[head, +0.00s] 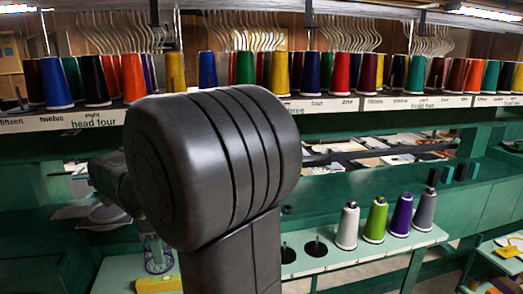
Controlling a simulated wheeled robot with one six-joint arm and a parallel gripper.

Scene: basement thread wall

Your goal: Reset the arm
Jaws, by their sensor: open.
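My arm fills the middle of the head view, with a large black ribbed joint in front of the shelves. My gripper is not in view; the arm hides part of the scene.
A long labelled shelf (385,103) holds many upright thread cones, including a blue cone (55,83) and an orange cone (133,79). Hangers (245,32) hang behind. Papers and small items lie on the green shelf below. Two dark round spots with pegs (316,248) are bare.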

